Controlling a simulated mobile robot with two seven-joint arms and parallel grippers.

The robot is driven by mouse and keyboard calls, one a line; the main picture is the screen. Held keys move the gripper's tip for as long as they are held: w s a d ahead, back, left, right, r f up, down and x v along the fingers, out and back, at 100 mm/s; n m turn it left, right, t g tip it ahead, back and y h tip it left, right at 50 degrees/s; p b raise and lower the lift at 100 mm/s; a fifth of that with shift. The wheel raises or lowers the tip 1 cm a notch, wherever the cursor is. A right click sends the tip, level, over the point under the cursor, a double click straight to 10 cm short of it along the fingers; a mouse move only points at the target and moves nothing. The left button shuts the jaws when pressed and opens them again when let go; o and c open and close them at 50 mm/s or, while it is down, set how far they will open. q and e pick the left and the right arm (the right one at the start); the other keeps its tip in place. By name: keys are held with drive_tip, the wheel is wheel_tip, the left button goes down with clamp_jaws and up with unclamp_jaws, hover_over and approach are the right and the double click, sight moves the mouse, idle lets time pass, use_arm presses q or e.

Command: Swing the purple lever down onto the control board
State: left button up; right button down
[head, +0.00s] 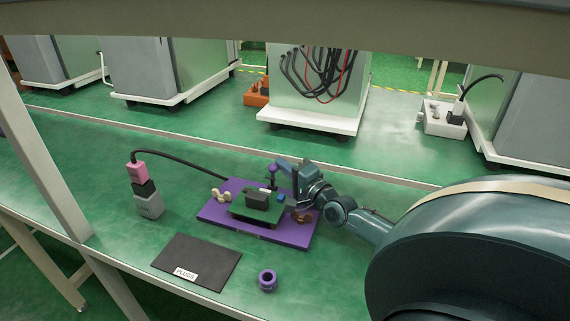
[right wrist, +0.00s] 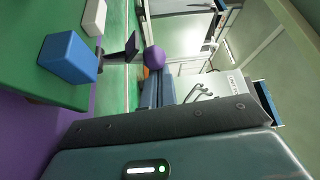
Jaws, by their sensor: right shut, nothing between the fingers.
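The purple lever (head: 272,169) stands roughly upright at the back of the green control board (head: 243,212), with a round knob on a dark stem. The board lies on a purple base plate (head: 284,234). The lever's knob also shows in the right wrist view (right wrist: 154,58), beyond the gripper's dark finger. My right gripper (head: 284,163) is shut and empty, close beside the knob on its right. I cannot tell whether they touch. The board's green surface and a blue block (right wrist: 68,57) show at the left of the wrist view. My left gripper is not in view.
A black component (head: 258,199) sits on the board. A grey block with a pink plug (head: 138,173) and black cable stands left. A black mat labelled PLUGS (head: 205,254) and a purple ring (head: 268,280) lie in front. The bench right of the ring looks clear.

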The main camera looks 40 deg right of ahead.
drive_tip(key=shift+a+r, duration=0.1)
drive_tip(key=shift+a, duration=0.05)
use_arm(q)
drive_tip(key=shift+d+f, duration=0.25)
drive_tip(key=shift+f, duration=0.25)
use_arm(e)
drive_tip(key=shift+s, duration=0.15)
drive_tip(key=shift+s, duration=0.35)
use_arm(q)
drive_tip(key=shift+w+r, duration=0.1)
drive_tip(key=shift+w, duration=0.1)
use_arm(e)
drive_tip(key=s, duration=0.8)
drive_tip(key=s+f, duration=0.1)
drive_tip(key=s, duration=0.3)
drive_tip(key=shift+s+a, duration=0.15)
drive_tip(key=shift+a, duration=0.15)
